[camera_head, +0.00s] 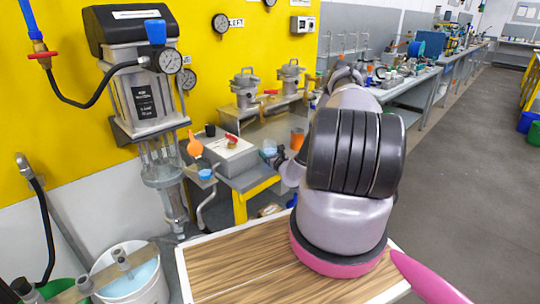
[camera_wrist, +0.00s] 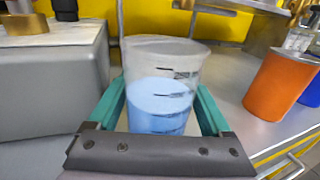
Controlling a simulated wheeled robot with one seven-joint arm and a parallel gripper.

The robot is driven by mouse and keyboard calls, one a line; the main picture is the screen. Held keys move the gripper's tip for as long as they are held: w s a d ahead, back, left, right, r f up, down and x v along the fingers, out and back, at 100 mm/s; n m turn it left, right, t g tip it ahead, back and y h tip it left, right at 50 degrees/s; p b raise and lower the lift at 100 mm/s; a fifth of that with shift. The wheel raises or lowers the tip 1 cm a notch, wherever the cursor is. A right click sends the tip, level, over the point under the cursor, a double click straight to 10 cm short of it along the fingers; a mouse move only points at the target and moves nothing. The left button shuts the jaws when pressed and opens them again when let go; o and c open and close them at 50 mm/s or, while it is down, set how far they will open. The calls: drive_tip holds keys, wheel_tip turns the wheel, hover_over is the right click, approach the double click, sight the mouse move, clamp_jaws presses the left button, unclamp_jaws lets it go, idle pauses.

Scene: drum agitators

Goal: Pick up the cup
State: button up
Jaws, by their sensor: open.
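The cup (camera_wrist: 162,82) is a clear, slightly frosted beaker with dark measuring marks and light blue liquid in its lower part. It stands upright on a grey metal surface in the wrist view. My gripper (camera_wrist: 160,98) has teal fingers, one on each side of the cup. The jaws are open, and the dark gripper body hides the cup's base. Whether either finger touches the cup is unclear. In the head view the cup (camera_head: 268,147) looks small and pale blue, just left of my arm. My arm mostly hides the gripper there.
An orange cup (camera_wrist: 282,86) stands to the right of the cup, with a blue item beside it. A grey box (camera_wrist: 50,85) stands close on the left. A yellow-framed bench (camera_head: 240,200) carries these things. A tall drum agitator machine (camera_head: 145,95) stands further left.

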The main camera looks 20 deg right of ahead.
drive_tip(key=shift+w, duration=0.15)
drive_tip(key=shift+c, duration=0.3)
drive_tip(key=c, duration=1.1)
drive_tip(key=shift+r, duration=0.15)
